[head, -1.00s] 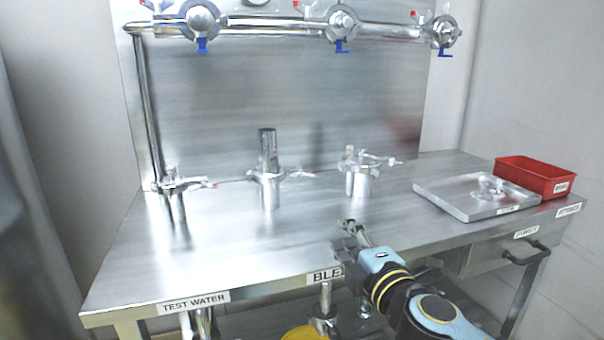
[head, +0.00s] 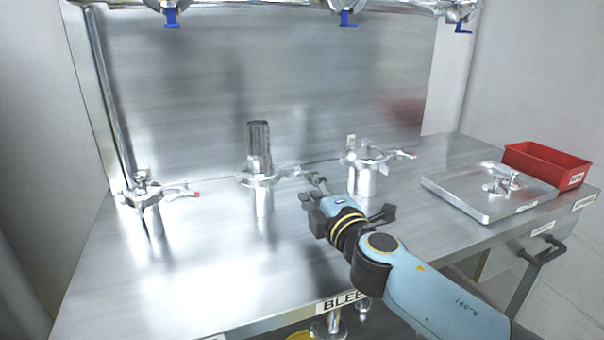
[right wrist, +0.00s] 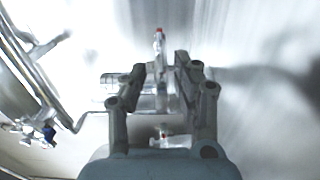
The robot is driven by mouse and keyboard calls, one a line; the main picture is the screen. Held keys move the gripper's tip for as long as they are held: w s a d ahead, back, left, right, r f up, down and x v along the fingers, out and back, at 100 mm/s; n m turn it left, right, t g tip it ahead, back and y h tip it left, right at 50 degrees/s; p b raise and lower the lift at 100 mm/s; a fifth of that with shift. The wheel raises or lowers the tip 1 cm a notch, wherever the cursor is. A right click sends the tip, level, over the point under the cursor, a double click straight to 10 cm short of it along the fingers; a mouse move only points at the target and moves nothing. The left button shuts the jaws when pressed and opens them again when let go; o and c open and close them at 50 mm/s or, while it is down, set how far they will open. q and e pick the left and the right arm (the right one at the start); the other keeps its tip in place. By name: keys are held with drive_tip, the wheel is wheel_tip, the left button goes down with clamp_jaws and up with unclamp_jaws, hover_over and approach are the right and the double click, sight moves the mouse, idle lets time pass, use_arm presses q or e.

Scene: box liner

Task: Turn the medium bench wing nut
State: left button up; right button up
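Three metal pipe clamps stand on the steel bench: a left clamp (head: 150,192), a middle clamp (head: 262,178) with a tall pipe, and a right clamp (head: 366,160). I cannot tell by label which is the medium one. My right gripper (head: 312,187) is at the right side of the middle clamp, by its bolt end (head: 290,171). In the right wrist view, my right gripper (right wrist: 160,75) is open, with a red-tipped bolt (right wrist: 160,58) between its fingers. Contact is not clear, and the wing nut is partly hidden. My left gripper is out of view.
A metal tray (head: 455,195) holding a clamp part and a red bin (head: 548,165) stand at the right. Overhead clamps with blue handles (head: 347,18) hang at the back. The front left of the bench (head: 150,290) is clear. The right clamp stands close to my right gripper.

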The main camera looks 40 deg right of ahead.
sight(303, 178)
drive_tip(key=x, duration=0.4)
drive_tip(key=shift+w, duration=0.2)
drive_tip(key=shift+w+d, duration=0.2)
drive_tip(key=shift+w, duration=0.25)
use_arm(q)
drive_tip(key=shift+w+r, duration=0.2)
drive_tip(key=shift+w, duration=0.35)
use_arm(e)
clamp_jaws()
